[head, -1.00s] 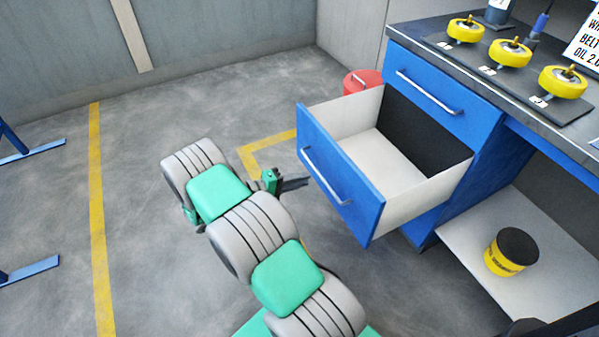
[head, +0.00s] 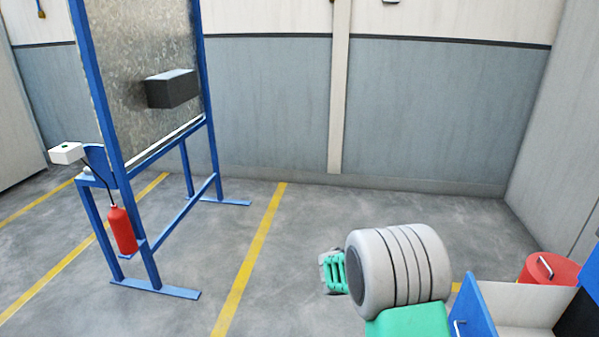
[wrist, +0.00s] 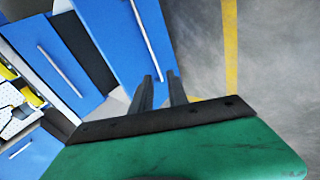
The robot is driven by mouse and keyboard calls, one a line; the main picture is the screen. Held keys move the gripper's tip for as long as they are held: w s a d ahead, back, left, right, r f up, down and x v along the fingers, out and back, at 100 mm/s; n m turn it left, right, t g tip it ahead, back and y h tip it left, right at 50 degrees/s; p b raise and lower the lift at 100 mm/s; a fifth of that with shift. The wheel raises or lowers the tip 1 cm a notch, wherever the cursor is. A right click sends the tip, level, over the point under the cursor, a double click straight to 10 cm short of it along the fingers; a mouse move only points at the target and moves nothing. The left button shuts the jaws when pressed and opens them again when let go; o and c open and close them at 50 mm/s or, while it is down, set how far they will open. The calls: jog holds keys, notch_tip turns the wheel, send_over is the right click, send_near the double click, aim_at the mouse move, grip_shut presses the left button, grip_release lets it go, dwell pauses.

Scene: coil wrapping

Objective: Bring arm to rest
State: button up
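My arm's grey and green links show at the lower right of the head view, bent up over the floor.
An open drawer (head: 522,304) with a blue front juts out close beside my arm at lower right. A blue frame (head: 155,240) with a red extinguisher (head: 122,230) stands at left. Floor between is clear.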

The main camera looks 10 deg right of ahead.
jog(key=s+a+r+n+t+y+p, duration=0.1)
jog(key=a+r+t+y+p, duration=0.15)
jog(key=a+r, duration=0.4)
jog(key=s+a+r+t+y+p, duration=0.1)
jog(key=a+r+y+p, duration=0.15)
jog(key=a+r, duration=0.4)
jog(key=s+a+r+n+t+y+p, duration=0.1)
jog(key=s+a+r+n+y+p, duration=0.2)
jog(key=s+a+r, duration=0.5)
notch_tip(320, 180, up, 3)
jog(key=a+p, duration=0.1)
jog(key=a, duration=0.1)
jog(key=shift+s+a+n+y, duration=0.3)
jog(key=shift+a, duration=0.05)
jog(key=shift+d+f, duration=0.1)
